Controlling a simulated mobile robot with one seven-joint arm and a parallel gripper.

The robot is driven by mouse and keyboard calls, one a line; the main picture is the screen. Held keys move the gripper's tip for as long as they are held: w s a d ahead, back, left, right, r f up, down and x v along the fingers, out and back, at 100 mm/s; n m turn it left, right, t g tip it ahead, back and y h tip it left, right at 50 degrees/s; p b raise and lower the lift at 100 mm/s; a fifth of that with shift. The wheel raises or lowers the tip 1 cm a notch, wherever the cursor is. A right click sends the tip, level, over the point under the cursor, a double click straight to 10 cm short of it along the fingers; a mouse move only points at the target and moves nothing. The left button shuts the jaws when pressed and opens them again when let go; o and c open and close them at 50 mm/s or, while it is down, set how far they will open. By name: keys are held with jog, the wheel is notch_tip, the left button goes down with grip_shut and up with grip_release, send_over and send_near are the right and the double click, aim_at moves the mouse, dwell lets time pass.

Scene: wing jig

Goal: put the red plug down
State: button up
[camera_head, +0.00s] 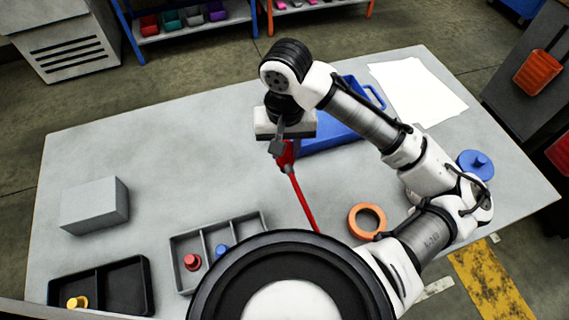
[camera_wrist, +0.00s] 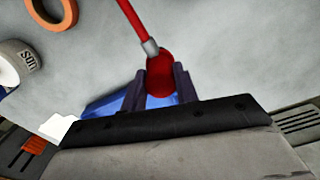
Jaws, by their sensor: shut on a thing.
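My gripper (camera_head: 279,147) is shut on the red plug (camera_head: 287,158), above the middle of the grey table (camera_head: 120,160). In the wrist view the plug's rounded red body (camera_wrist: 160,76) sits between the two dark fingers of my gripper (camera_wrist: 159,88). A grey collar and a thin red cord or rod (camera_head: 301,200) lead from the plug toward the front of the table. Its far end is hidden behind my own body. I cannot tell how high the plug is above the table.
A blue tray (camera_head: 335,137) lies just behind my gripper. A grey divided tray (camera_head: 178,245) holds small red and blue knobbed pieces. A grey block (camera_head: 95,205), black tray (camera_head: 125,285), orange ring (camera_head: 366,221), blue disc (camera_head: 475,165) and white paper (camera_head: 415,92) also lie here. The left-middle tabletop is clear.

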notch_tip(320, 180, down, 8)
jog(key=shift+r, duration=0.1)
dwell(0.4)
jog(key=shift+f, duration=0.25)
jog(key=o, duration=0.9)
jog(key=shift+o, duration=0.2)
notch_tip(320, 180, up, 12)
jog(key=shift+r, duration=0.25)
